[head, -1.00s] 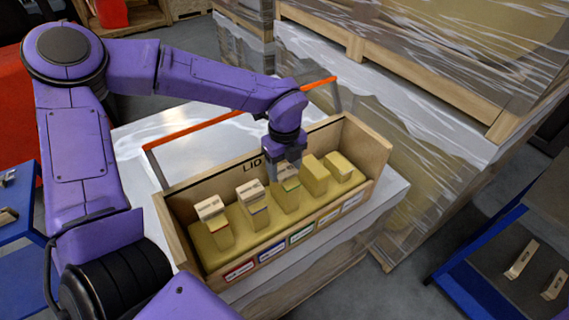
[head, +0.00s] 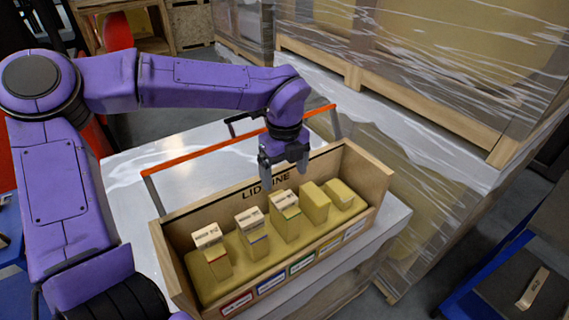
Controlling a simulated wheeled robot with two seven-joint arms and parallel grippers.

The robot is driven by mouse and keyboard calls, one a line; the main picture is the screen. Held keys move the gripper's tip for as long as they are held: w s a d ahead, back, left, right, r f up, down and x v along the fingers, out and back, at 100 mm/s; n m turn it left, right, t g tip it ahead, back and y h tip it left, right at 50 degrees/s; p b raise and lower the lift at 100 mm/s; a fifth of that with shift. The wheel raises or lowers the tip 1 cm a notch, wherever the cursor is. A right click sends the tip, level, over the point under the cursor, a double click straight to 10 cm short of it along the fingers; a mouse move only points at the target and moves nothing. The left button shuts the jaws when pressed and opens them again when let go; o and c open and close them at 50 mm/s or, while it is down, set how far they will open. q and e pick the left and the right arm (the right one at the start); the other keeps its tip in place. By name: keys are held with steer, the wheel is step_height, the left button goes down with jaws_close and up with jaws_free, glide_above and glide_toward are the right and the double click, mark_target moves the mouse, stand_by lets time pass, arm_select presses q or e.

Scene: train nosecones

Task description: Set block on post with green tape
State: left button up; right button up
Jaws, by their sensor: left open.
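A wooden block (head: 283,200) with dark marks sits on the post with green tape (head: 290,222), third from the left in the wooden crate (head: 172,268). It looks seated on the post top, slightly tilted in the picture like its neighbours. My left gripper (head: 284,172) is open and empty, above and behind that block, apart from it, in front of the crate's back wall. Similar blocks sit on the red-taped post (head: 217,266) and the blue-taped post (head: 257,244). The right gripper is not in view.
Two posts without blocks, a fourth post (head: 315,204) and a shorter fifth (head: 340,194), stand at right. The crate rests on a wrapped surface (head: 130,205) with an orange bar (head: 200,157) behind it. A wooden piece (head: 533,288) lies on a bench at lower right.

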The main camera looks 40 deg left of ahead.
arm_select(q)
steer(key=shift+r, duration=2.2)
